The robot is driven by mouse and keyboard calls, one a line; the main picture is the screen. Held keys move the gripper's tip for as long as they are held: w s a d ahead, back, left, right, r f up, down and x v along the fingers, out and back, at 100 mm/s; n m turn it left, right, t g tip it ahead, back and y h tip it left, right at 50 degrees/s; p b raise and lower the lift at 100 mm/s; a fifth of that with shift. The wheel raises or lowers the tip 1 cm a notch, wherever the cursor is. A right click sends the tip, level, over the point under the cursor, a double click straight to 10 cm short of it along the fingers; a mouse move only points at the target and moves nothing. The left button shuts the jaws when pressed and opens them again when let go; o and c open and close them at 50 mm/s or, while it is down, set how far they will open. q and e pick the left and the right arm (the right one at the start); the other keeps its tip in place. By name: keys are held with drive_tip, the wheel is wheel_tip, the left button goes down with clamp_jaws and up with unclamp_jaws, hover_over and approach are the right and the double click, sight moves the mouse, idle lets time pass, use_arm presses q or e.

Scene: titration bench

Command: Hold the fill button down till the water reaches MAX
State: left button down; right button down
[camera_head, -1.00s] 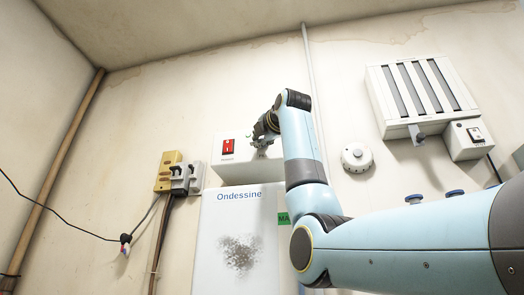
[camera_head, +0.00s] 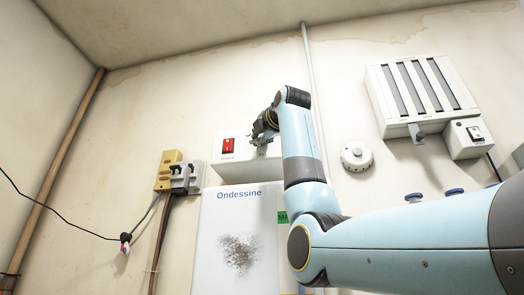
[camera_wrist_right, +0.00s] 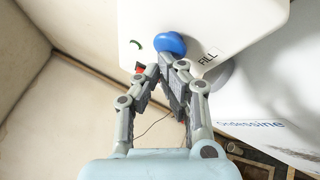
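The blue fill button (camera_wrist_right: 171,43) is on a white panel, beside the label FILL (camera_wrist_right: 208,60) in the right wrist view. My right gripper (camera_wrist_right: 161,68) looks shut, with nothing seen between its fingers, and its fingertips are at the button's lower edge. I cannot tell whether the button is pressed in. In the head view my right gripper (camera_head: 262,137) is at the white control box (camera_head: 232,172) and hides the button. The white Ondessine tank (camera_head: 216,232) is below. A green label (camera_head: 282,217) reading "MA" is partly hidden by my arm. No water level shows. My left gripper is not in view.
A red switch (camera_head: 228,146) is on the box, left of my gripper. A round white dial (camera_head: 356,156) and a slotted white unit (camera_head: 418,92) are on the wall to the right.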

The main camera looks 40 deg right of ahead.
drive_tip(key=shift+s+a, duration=0.4)
drive_tip(key=shift+a, duration=0.05)
drive_tip(key=shift+a, duration=0.1)
drive_tip(key=shift+s+a+b, duration=1)
drive_tip(key=shift+s+a, duration=0.6)
drive_tip(key=shift+a, duration=0.2)
